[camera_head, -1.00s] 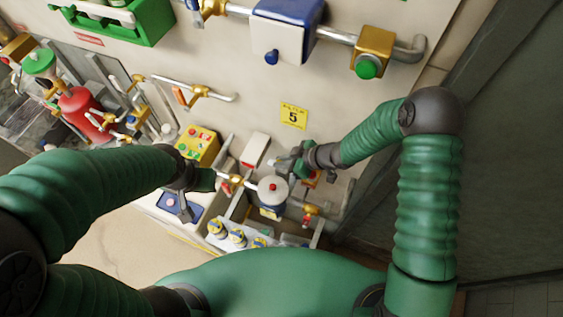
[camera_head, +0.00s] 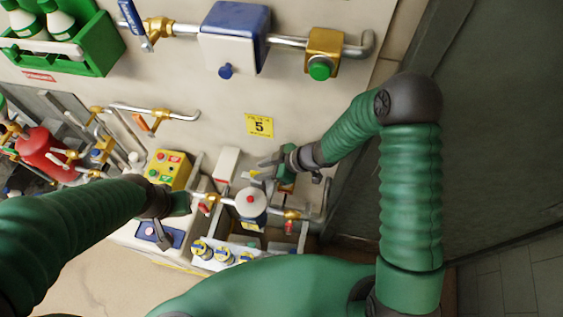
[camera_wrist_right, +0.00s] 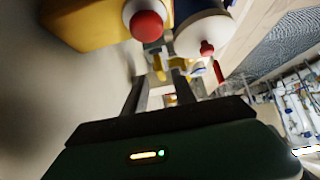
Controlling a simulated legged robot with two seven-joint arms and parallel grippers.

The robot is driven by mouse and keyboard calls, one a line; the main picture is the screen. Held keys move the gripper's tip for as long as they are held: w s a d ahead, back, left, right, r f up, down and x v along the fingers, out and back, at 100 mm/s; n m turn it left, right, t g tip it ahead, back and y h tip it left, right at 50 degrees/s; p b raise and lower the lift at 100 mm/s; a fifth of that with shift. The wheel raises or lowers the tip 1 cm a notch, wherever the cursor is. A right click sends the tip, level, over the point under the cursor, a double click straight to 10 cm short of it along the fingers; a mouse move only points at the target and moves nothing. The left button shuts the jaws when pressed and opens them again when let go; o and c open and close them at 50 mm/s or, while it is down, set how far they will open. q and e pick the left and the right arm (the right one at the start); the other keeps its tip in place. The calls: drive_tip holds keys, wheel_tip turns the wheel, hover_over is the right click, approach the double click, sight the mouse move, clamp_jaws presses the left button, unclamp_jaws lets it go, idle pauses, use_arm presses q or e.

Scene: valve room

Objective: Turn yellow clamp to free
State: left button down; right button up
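A small yellow piece (camera_head: 255,172), which may be the yellow clamp, shows at the tip of my right gripper (camera_head: 264,168), beside the white round-topped device. In the right wrist view the two fingers of my right gripper (camera_wrist_right: 158,86) stand apart, with small pale and yellow parts just beyond them. I cannot tell whether they touch anything. My left gripper (camera_head: 182,206) is in front of the lower panel, left of the pipe; its fingers are mostly hidden by its own wrist.
A white round-topped device with a red knob (camera_head: 251,201) sits just below my right gripper. A yellow button box (camera_head: 168,170) is to the left. Blue and brass pipe fittings (camera_head: 235,35) run along the wall above, over a yellow "5" sign (camera_head: 259,125).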

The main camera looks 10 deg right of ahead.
drive_tip(key=v, duration=1.3)
drive_tip(key=shift+d+p, duration=0.2)
drive_tip(key=shift+p, duration=0.25)
